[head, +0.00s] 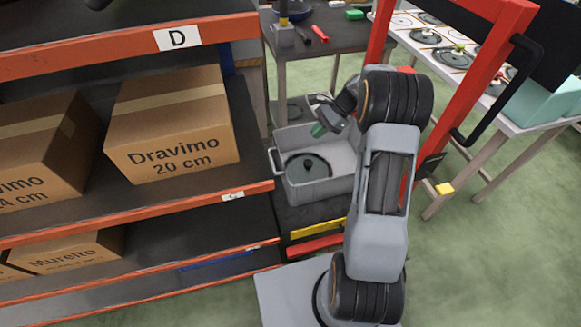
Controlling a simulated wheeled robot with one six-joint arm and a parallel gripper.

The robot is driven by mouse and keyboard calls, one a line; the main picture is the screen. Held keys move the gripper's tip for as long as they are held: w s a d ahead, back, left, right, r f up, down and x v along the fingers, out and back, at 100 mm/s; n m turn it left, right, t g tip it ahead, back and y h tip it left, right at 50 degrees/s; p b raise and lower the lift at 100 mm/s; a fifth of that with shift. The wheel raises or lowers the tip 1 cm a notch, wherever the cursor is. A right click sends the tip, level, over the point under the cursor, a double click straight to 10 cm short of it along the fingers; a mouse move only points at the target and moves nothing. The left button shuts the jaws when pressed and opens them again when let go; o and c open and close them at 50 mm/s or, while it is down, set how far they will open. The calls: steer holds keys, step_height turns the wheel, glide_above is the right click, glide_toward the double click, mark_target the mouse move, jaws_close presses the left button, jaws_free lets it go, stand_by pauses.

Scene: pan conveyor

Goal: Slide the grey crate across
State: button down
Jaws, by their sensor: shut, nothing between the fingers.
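The grey crate (292,197) stands on a dark low surface in the middle of the head view, just right of the orange-edged shelf. It is open at the top, and a dark round lid with a knob (308,167) lies inside. My gripper (318,131) is over the crate's far part, near its back wall. Its fingers are shut with nothing between them. I cannot tell whether it touches the crate. My arm hides the crate's right side.
A shelf with brown cartons (170,125) fills the left. A red upright frame (480,75) rises behind my arm. A dark table (330,35) with small tools stands behind, and a conveyor table (455,55) with pans is at the upper right.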

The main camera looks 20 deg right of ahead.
step_height(320, 180, down, 5)
steer(key=w+d+m+y+b, duration=0.1)
steer(key=w+d+m, duration=0.1)
steer(key=a+r+b+x, duration=0.1)
steer(key=a+b+x, duration=0.1)
steer(key=x, duration=1)
steer(key=shift+a+b, duration=0.25)
steer(key=shift+b, duration=0.2)
steer(key=shift+s+a+r, duration=0.1)
steer(key=shift+r, duration=0.05)
steer(key=a+p, duration=0.2)
steer(key=a, duration=1.3)
steer(key=shift+a, duration=0.15)
